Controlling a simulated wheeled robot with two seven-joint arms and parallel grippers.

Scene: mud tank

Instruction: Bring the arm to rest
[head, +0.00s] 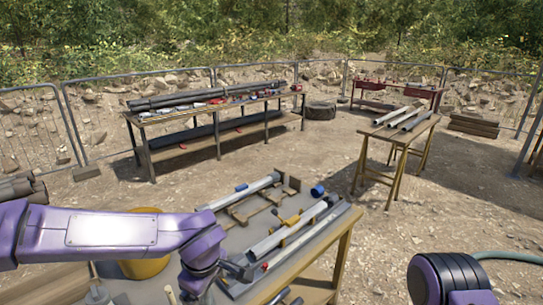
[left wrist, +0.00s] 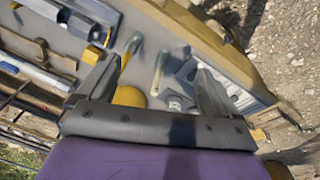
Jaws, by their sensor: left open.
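My left arm (head: 120,235) reaches in from the left, over the near workbench (head: 345,225), in the head view. Its gripper (head: 243,268) points down to the right, close to the pale pipes (head: 285,233) on that bench. In the left wrist view the two fingers (left wrist: 155,80) are spread apart, with nothing held between them. Beyond them the bench top shows tilted, with small tools (left wrist: 160,68) and a yellow round thing (left wrist: 130,96). Part of my right arm (head: 445,280) shows at the lower right of the head view; its gripper is out of frame.
A yellow bucket (head: 147,267) is partly hidden behind my left arm. A long bench (head: 185,149) with dark pipes stands at the back left, another table (head: 378,133) at the right. A tyre (head: 320,110) lies between. Bare dirt is free between the benches.

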